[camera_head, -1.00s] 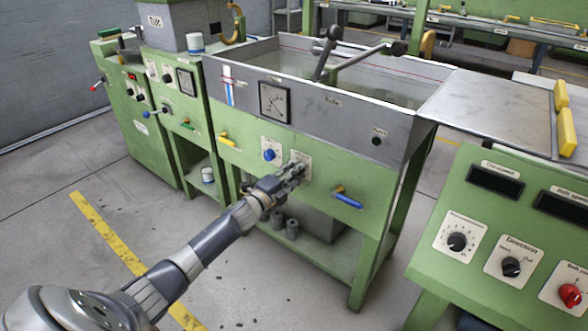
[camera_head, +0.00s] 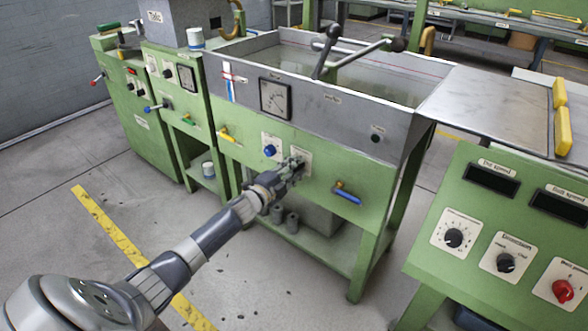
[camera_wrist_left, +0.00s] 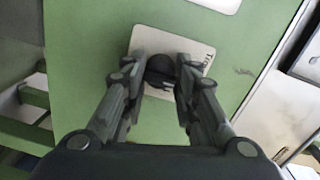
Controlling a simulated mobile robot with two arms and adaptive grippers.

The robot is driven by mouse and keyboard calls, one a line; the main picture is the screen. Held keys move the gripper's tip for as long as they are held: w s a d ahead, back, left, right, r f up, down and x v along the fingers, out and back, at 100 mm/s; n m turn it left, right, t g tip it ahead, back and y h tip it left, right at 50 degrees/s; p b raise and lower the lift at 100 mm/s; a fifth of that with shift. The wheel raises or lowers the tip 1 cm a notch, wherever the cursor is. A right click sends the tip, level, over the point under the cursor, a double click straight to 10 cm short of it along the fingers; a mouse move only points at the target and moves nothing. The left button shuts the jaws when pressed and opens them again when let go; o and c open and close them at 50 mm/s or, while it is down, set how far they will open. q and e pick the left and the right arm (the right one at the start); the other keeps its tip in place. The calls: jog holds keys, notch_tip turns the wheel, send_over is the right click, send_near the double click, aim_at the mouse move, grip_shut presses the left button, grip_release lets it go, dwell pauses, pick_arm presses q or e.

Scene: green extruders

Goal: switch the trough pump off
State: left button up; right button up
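The trough pump switch is a dark round knob (camera_wrist_left: 160,72) on a white plate (camera_wrist_left: 143,40) with partly hidden lettering, on the green front of the trough bench. In the head view the plate (camera_head: 304,157) shows just beyond my left gripper (camera_head: 295,167), which covers the knob. In the left wrist view my left gripper (camera_wrist_left: 160,78) has one finger on each side of the knob, with a small gap showing beside it. The fingers look open around the knob; contact is unclear. The knob's pointer direction cannot be read. My right gripper is not in view.
A blue knob (camera_head: 270,150) on its own plate sits just left of the switch. A blue-handled valve (camera_head: 347,196) is to the right, a yellow-handled one (camera_head: 227,136) to the left. A green control console (camera_head: 480,235) stands at right. The floor in front is clear.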

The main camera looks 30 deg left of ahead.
pick_arm(q)
jog(key=o, duration=0.3)
jog(key=s, duration=1.2)
jog(key=shift+a+r, duration=0.25)
jog(key=shift+r, duration=0.1)
